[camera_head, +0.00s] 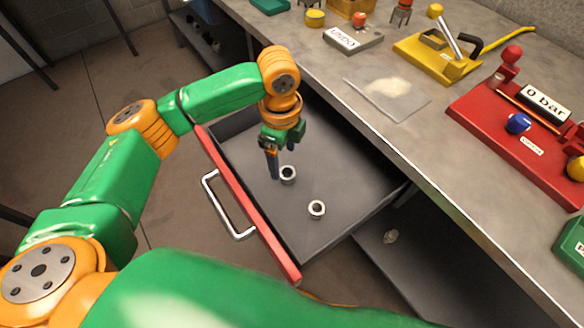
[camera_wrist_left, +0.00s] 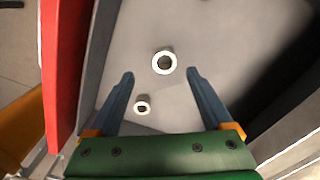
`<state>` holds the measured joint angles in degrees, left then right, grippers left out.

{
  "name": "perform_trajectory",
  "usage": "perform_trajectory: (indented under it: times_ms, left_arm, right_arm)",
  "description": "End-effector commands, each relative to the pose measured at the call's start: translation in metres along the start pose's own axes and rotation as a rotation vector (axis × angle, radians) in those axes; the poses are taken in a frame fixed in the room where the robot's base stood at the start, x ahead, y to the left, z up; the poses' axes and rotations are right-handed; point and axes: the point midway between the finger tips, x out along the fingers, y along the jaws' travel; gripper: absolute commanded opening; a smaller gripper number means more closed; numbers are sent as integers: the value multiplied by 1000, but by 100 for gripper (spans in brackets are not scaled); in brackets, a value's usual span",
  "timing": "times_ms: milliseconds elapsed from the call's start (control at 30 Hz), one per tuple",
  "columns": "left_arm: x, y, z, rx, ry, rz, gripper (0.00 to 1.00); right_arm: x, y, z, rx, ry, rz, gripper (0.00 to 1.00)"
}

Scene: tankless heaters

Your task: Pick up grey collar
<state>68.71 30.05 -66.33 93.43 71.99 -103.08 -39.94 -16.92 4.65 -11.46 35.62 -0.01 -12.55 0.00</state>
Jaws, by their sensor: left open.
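Two small ring-shaped collars lie on the floor of the open grey drawer (camera_head: 345,165). One collar (camera_head: 288,173) is right beside my left gripper (camera_head: 275,170) in the head view; the other collar (camera_head: 317,209) lies nearer the camera. Both look grey to pale metal. In the left wrist view, a larger pale-rimmed ring (camera_wrist_left: 164,63) shows between the tips of my open left gripper (camera_wrist_left: 160,74), and a smaller ring (camera_wrist_left: 142,107) shows further back between the fingers. The gripper points down into the drawer and holds nothing. I cannot tell whether its tips touch a collar.
The drawer has a red front (camera_head: 248,205) with a metal handle (camera_head: 229,205). The workbench (camera_head: 400,135) above carries a clear bag (camera_head: 388,95), a yellow device (camera_head: 437,55) and a red gauge stand (camera_head: 515,125).

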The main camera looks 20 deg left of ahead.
Motion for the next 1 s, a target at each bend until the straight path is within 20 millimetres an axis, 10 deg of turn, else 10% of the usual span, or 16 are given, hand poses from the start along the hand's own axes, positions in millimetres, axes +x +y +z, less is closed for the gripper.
perform_trajectory:
  times_ms: [400,667,1000]
  left_arm:
    - [66,-7,-4,-2,-2,3,84]
    - [72,-7,-4,-1,-1,-1,84]
    - [72,-7,-4,-1,-1,-1,0]
  right_arm:
    - [3,-1,6,1,-11,-2,50]
    - [3,-2,5,1,-10,-2,50]
    - [3,-2,4,1,-7,-3,50]
